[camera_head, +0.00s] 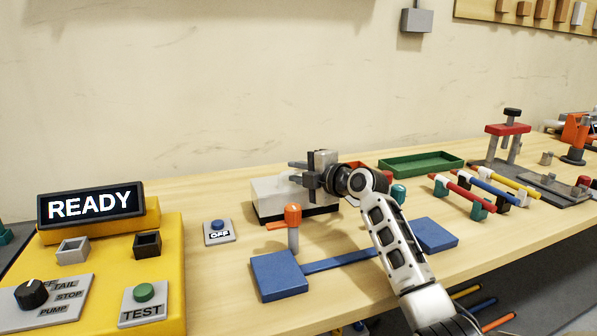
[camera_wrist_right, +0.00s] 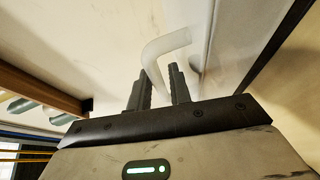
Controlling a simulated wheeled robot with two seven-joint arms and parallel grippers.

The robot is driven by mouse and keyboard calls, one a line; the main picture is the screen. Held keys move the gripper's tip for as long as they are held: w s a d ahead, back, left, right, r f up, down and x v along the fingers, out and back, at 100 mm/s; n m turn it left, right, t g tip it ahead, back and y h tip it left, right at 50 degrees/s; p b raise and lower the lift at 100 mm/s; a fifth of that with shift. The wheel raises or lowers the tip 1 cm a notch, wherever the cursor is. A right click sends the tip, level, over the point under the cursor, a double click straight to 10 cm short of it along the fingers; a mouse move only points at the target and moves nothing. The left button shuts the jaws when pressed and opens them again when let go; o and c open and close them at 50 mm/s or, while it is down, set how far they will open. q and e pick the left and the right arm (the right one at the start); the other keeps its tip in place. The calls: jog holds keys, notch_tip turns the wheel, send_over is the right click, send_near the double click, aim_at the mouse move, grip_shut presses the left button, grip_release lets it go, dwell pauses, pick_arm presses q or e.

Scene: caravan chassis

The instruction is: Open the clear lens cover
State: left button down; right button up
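A pale grey-white box (camera_head: 270,197) with a dark base stands on the bench, and my right gripper (camera_head: 298,173) reaches over its top from the right. In the right wrist view, a translucent whitish bent handle (camera_wrist_right: 168,45) rises at the fingertips, with its lower end between the two fingers (camera_wrist_right: 160,85). The fingers are apart, with a gap around the handle. I cannot clearly make out the clear lens cover; the handle may belong to it. My gripper and wrist hide part of the box top. My left gripper is not in view.
An orange-topped post (camera_head: 293,215) stands in front of the box, near a blue block-and-bar fixture (camera_head: 280,275). A green tray (camera_head: 420,163) lies behind right, with coloured bars (camera_head: 465,190) farther right. A yellow console (camera_head: 165,265) with a READY display (camera_head: 90,204) stands left.

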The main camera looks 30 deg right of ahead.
grip_shut()
jog(key=shift+r, duration=0.1)
